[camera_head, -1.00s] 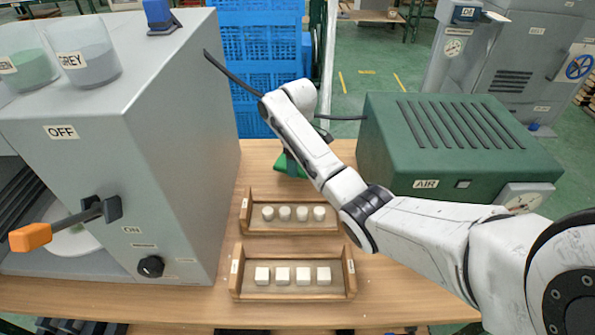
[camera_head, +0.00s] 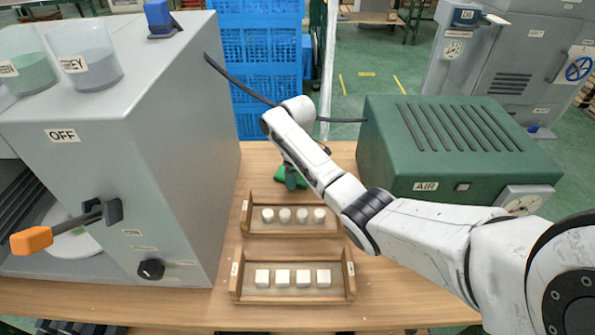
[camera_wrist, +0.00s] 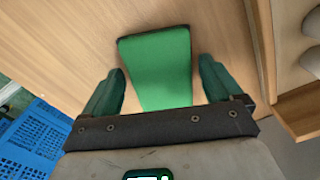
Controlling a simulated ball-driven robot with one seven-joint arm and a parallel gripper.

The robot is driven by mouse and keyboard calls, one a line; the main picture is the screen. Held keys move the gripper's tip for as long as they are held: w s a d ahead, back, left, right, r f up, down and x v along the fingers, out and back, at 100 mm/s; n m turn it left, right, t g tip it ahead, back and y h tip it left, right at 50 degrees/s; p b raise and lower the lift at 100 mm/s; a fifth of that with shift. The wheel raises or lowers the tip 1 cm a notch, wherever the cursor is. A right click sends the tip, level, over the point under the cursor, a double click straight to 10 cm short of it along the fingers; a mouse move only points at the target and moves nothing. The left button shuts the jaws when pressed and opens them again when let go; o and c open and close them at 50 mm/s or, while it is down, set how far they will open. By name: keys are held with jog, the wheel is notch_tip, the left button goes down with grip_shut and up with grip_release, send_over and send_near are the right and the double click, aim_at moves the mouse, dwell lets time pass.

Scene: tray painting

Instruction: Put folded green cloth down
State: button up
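The folded green cloth (camera_head: 281,177) lies on the wooden table behind the rear tray in the head view, partly covered by my gripper. In the wrist view the cloth (camera_wrist: 160,65) appears flat against the wood, between my fingers and reaching beyond them. My gripper (camera_wrist: 160,85) is open, with a finger on each side of the cloth and visible gaps beside it. In the head view my gripper (camera_head: 291,178) is low at the cloth, and its fingertips are hard to make out.
A rear tray (camera_head: 246,216) with round white pieces and a front tray (camera_head: 238,272) with white blocks stand nearer. A grey machine (camera_head: 180,130) with an orange-tipped lever (camera_head: 32,240) stands left. A green AIR box (camera_head: 400,165) stands right, and blue crates (camera_head: 265,75) stand behind.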

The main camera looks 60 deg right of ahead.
jog(key=shift+o, duration=0.4)
jog(key=shift+r, duration=0.15)
notch_tip(320, 180, up, 12)
jog(key=p, duration=0.2)
dwell(0.6)
